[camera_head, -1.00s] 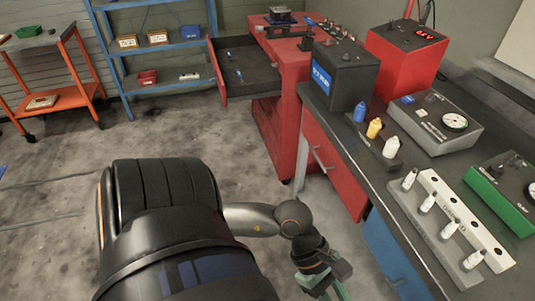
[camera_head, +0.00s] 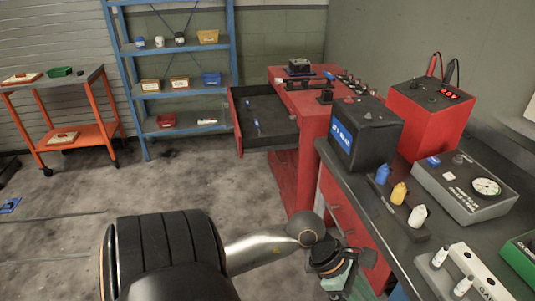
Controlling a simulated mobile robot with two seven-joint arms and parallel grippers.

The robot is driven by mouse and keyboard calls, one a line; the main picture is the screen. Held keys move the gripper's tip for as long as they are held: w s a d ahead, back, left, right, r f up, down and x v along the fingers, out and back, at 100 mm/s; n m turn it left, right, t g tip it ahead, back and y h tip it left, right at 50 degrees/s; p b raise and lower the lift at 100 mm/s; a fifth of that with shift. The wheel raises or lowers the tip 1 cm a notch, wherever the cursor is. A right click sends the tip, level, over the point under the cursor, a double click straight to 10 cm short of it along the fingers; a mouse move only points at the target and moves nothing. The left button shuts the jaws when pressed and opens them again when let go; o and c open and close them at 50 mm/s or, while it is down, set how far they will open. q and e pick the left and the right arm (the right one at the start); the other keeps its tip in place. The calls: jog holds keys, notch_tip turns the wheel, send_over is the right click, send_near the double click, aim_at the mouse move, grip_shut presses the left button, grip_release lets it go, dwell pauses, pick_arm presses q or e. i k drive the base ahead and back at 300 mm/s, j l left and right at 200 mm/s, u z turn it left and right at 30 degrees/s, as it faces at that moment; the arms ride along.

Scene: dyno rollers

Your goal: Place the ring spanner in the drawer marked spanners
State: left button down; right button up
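An open drawer (camera_head: 270,136) with a dark inside and red front sticks out to the left from the red tool cabinet (camera_head: 300,165). Two small blue-and-grey items (camera_head: 257,127) lie in it, too small to identify. No marking on the drawer can be read. I cannot make out a ring spanner for certain. One gripper of mine (camera_head: 345,280), on the arm from the lower left, which I take as my left, is low in front of the bench. Its greenish fingers are partly hidden and cut off, so its opening and contents are unclear. My other gripper is not in view.
The bench (camera_head: 400,240) at right carries a black box (camera_head: 362,135), a red meter box (camera_head: 428,120), small bottles (camera_head: 399,193) and a grey gauge box (camera_head: 465,190). A blue shelf (camera_head: 142,100) and orange cart (camera_head: 97,130) stand behind.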

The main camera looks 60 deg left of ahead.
aim_at(269, 115)
jog(key=i+j, duration=0.1)
jog(key=j, duration=1.15)
jog(key=i+j, duration=0.15)
jog(key=j, duration=0.5)
jog(key=i+j+u, duration=0.1)
jog(key=j, duration=0.55)
jog(key=i+j, duration=0.1)
jog(key=j, duration=0.5)
jog(key=i+j, duration=0.1)
jog(key=j, duration=0.55)
jog(key=i+j, duration=0.1)
jog(key=j, duration=0.5)
jog(key=i+j+u, duration=0.1)
jog(key=j, duration=0.55)
